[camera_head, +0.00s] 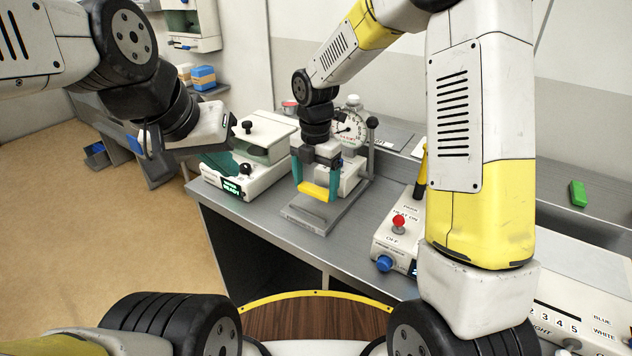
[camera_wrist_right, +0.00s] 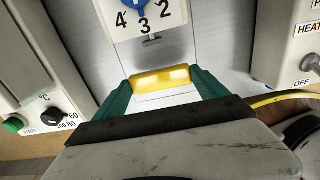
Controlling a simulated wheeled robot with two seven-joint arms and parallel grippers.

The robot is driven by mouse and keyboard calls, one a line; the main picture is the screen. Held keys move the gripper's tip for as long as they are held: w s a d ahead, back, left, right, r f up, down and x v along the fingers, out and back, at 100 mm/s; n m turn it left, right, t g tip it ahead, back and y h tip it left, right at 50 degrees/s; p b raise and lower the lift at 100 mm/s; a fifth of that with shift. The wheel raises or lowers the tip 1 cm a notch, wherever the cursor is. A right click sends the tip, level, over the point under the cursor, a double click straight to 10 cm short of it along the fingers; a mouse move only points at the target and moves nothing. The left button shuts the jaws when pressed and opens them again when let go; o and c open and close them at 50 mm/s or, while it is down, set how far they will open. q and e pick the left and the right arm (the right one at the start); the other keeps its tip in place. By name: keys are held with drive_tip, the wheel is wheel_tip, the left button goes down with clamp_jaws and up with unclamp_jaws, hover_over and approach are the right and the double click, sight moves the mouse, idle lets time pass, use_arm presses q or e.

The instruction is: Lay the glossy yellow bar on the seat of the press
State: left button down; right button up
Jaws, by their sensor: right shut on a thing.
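The glossy yellow bar (camera_head: 314,191) is gripped between the teal fingers of my right gripper (camera_head: 315,187). In the right wrist view the bar (camera_wrist_right: 160,78) lies crosswise between the two fingertips (camera_wrist_right: 163,84). The press (camera_head: 347,185) has a round dial, a lever and a grey base; the bar appears over the front part of that base. Whether the bar touches the base is unclear, and the seat is partly hidden by my gripper.
A white machine (camera_head: 262,165) with a green display stands left of the press. A control box (camera_head: 394,240) with red and blue knobs stands to the right. A green block (camera_head: 578,193) lies farther right. Bare grey bench (camera_head: 270,218) shows in front.

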sight(315, 188)
drive_tip(key=shift+f, duration=1.85)
drive_tip(key=shift+f, duration=0.2)
drive_tip(key=o, duration=1.4)
drive_tip(key=shift+r, duration=0.1)
